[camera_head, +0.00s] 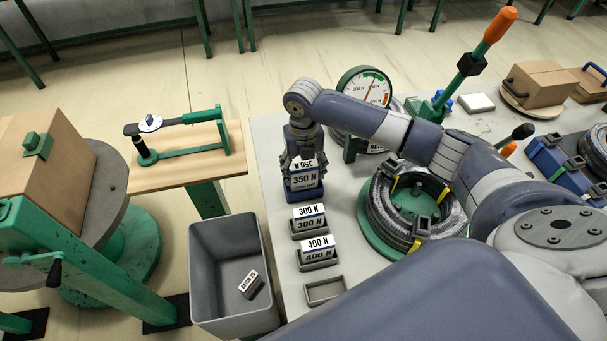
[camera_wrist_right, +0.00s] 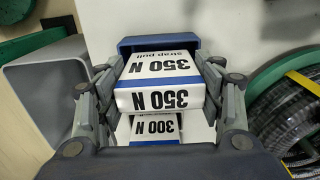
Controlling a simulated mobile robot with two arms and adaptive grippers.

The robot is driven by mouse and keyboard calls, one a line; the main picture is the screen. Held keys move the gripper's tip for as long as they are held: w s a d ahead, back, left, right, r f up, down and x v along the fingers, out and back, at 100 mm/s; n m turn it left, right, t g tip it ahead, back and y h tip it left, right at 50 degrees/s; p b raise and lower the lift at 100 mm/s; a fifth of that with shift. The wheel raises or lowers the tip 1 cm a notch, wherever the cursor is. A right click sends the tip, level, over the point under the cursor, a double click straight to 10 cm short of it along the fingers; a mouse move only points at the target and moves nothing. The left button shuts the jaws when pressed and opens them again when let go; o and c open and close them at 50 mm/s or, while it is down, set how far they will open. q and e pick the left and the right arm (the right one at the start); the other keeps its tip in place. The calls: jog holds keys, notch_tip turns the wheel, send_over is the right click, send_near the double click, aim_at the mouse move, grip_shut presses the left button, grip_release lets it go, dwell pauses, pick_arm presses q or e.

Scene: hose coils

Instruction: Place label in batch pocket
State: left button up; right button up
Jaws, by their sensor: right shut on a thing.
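My right gripper (camera_head: 303,165) points down and is shut on the white 350 N label block (camera_head: 305,180), which has a blue stripe. In the right wrist view the same block (camera_wrist_right: 160,92) sits between the two fingers of the gripper (camera_wrist_right: 160,100), with "strap pull" on its top face. A blue pocket (camera_head: 304,196) is directly under the block in the head view; its blue wall (camera_wrist_right: 158,43) shows just past the block in the wrist view. I cannot tell whether the block rests on the pocket floor. My left gripper is not in view.
A 300 N block (camera_head: 308,213) and a 400 N block (camera_head: 318,246) stand in grey holders nearby. An empty grey holder (camera_head: 325,291) is in front. A grey bin (camera_head: 213,295) with a small block is left. A hose coil (camera_head: 376,205) and a dial gauge (camera_head: 364,86) are right.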

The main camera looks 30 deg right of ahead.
notch_tip(320, 180, down, 2)
jog(key=shift+f, duration=0.35)
jog(key=shift+f, duration=0.1)
jog(key=o, duration=1.1)
notch_tip(320, 180, up, 11)
jog(key=shift+b, duration=0.7)
jog(key=shift+r, duration=0.65)
